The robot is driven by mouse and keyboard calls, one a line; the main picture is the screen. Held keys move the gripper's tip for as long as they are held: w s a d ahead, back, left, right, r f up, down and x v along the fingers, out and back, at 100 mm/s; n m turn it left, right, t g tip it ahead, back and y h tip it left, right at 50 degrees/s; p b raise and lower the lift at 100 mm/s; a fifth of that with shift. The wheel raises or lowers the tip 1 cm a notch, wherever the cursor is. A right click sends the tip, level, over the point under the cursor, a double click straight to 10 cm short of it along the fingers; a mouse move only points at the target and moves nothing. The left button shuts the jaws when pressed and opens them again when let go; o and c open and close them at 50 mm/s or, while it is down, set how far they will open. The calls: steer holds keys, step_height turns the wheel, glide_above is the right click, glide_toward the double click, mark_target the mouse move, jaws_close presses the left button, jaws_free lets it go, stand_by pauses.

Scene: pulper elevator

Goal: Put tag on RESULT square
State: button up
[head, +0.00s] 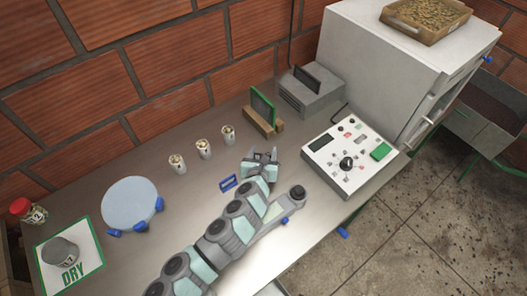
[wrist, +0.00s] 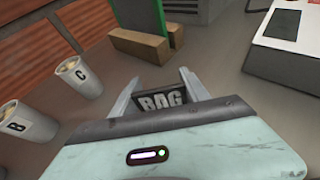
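My gripper (head: 262,157) is low over the middle of the metal table, and the tag is hard to make out there. A small blue-framed rectangle (head: 228,183) lies on the table just left of my gripper; no word can be read on it, so I cannot tell whether it is the RESULT square.
Several white cups (head: 203,149) stand left of my gripper. A wooden stand with a green-framed panel (head: 262,108) is behind it. A control box (head: 345,158) is to the right. A round blue-white disc (head: 130,203) and the DRY mat (head: 95,272) are at left.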

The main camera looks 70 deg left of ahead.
steer(key=o, duration=0.5)
steer(key=shift+c, duration=0.2)
steer(key=shift+s+d+r, duration=0.1)
steer(key=shift+d+r, duration=0.05)
steer(key=shift+r, duration=0.15)
steer(key=p+v, duration=0.2)
steer(key=v, duration=0.8)
steer(key=shift+p+v, duration=0.4)
steer(key=shift+v, duration=0.35)
steer(key=shift+f, duration=0.1)
